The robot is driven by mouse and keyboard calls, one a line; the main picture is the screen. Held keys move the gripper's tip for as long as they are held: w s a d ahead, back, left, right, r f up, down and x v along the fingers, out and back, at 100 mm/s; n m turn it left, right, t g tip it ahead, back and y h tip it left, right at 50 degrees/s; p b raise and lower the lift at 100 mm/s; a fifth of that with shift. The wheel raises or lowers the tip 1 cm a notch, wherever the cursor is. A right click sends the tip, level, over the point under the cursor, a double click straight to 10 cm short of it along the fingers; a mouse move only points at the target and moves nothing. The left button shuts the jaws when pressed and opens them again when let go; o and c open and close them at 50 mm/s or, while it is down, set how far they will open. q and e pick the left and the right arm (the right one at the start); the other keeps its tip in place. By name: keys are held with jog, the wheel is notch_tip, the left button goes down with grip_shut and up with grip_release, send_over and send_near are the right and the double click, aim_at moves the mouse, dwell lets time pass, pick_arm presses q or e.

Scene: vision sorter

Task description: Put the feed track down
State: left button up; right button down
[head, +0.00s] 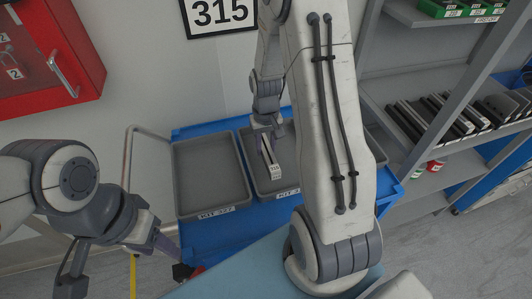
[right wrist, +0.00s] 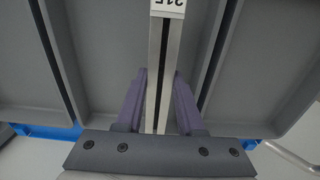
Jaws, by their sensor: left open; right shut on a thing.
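The feed track (head: 269,158) is a slim grey bar with a dark slot and a white end label. My right gripper (head: 267,128) is shut on it, over the middle grey tray (head: 246,152) on the blue cart. In the right wrist view the track (right wrist: 161,75) runs between the purple fingers (right wrist: 158,95), with tray floor behind it. I cannot tell whether the track touches the tray. My left gripper (head: 120,262) is open and empty at the lower left, away from the track.
An empty grey tray (head: 211,174) labelled KIT 327 sits left of the middle tray on the blue cart (head: 205,245). My right arm hides much of the right-hand tray. A shelf rack (head: 420,85) stands at right; a red cabinet (head: 45,50) hangs at left.

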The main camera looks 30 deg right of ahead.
aim_at(266, 155)
jog(key=shift+f+p, duration=0.3)
jog(key=shift+f, duration=1.65)
jog(key=shift+f, duration=0.1)
jog(key=c, duration=0.5)
grip_release()
jog(key=shift+f, duration=0.1)
